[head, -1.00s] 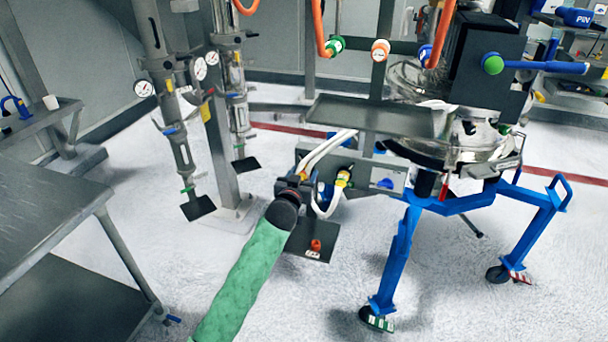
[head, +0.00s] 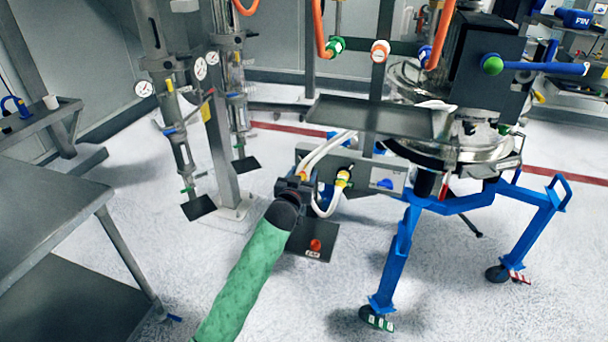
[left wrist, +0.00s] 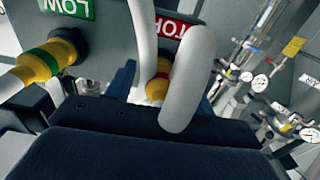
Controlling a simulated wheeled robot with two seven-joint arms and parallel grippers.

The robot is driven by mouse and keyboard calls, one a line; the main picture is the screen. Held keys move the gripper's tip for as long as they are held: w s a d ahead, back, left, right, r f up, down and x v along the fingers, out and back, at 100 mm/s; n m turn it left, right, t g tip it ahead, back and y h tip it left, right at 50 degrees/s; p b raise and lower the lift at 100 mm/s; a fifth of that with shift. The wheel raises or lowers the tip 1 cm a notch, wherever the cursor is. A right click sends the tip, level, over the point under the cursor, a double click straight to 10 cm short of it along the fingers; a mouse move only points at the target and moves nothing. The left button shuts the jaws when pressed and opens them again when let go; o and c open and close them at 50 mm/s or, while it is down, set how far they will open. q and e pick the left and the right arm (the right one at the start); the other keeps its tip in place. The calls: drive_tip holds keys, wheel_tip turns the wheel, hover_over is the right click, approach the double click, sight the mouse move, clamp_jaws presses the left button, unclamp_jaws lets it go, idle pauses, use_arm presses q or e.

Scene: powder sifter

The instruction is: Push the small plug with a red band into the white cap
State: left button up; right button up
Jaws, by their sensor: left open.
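The small yellow plug with a red band (left wrist: 158,80) sits under a red label ending in "TOP" on the grey control box, in the left wrist view. In the head view a yellow-orange bit of it (head: 303,175) shows just beyond my left gripper (head: 299,182). A white rounded tube (left wrist: 190,85) stands in front of and beside the plug and partly hides it. I cannot make out a separate white cap. My left gripper is open, close to the plug; its dark fingers (left wrist: 150,120) cover the plug's lower surroundings. My right gripper is not in view.
A second yellow plug with a green band (left wrist: 45,60) sits at the "LOW" label, with a white hose. The grey control box (head: 398,180) is on the stand. A red button on a dark pedal plate (head: 325,250) lies below. A blue-legged sifter frame (head: 395,255) stands right.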

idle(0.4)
use_arm(q)
clamp_jaws()
drive_tip(key=shift+s, duration=0.15)
drive_tip(key=shift+p+v, duration=1.55)
drive_tip(key=shift+v, duration=1.3)
